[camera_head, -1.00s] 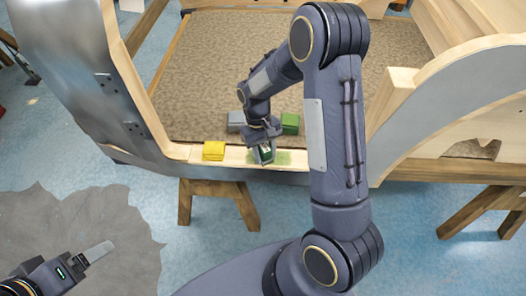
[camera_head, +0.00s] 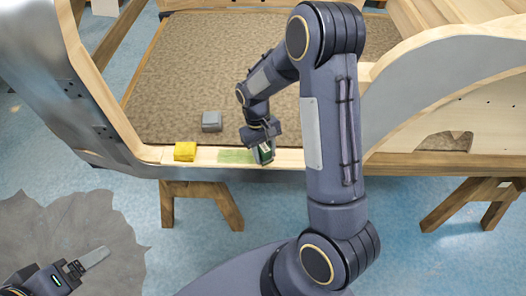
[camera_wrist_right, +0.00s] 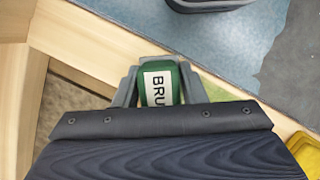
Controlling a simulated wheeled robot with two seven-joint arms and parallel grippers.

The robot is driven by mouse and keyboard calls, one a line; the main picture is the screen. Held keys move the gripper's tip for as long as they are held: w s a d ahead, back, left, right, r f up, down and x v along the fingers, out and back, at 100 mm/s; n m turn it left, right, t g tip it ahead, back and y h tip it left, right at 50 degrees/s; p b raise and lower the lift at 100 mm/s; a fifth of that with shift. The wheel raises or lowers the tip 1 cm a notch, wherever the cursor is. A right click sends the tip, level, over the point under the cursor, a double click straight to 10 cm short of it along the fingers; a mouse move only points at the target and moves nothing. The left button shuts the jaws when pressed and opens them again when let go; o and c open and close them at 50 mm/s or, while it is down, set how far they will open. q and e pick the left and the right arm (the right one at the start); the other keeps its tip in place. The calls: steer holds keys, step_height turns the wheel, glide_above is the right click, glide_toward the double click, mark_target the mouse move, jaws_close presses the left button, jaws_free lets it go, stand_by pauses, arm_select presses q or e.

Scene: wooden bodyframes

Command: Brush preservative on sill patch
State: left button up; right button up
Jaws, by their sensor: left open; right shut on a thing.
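My right gripper (camera_head: 264,155) is shut on a green brush (camera_head: 264,149) and holds it at the sill, at the right end of a green-tinted patch (camera_head: 236,156). Whether the bristles touch the wood is hidden. In the right wrist view the brush (camera_wrist_right: 160,86), with a white label reading "BRU", sits between the jaws of the right gripper (camera_wrist_right: 158,82). The pale wooden sill (camera_head: 288,159) runs on to the right behind my forearm. My left gripper (camera_head: 88,262) is open and empty at the lower left, above the floor.
A yellow block (camera_head: 185,151) sits on the sill left of the patch; it also shows in the right wrist view (camera_wrist_right: 303,152). A grey block (camera_head: 211,121) sits on the brown carpeted floor panel (camera_head: 180,90) behind. A trestle (camera_head: 200,200) stands below the sill.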

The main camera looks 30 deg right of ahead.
mark_target(264, 148)
step_height(264, 148, up, 4)
steer(key=shift+w+a+f+p, duration=0.1)
steer(key=shift+a+p, duration=0.05)
steer(key=shift+p, duration=0.8)
steer(key=shift+r+p, duration=0.55)
steer(key=shift+r, duration=0.15)
steer(key=shift+r+p, duration=1.15)
steer(key=shift+r, duration=0.35)
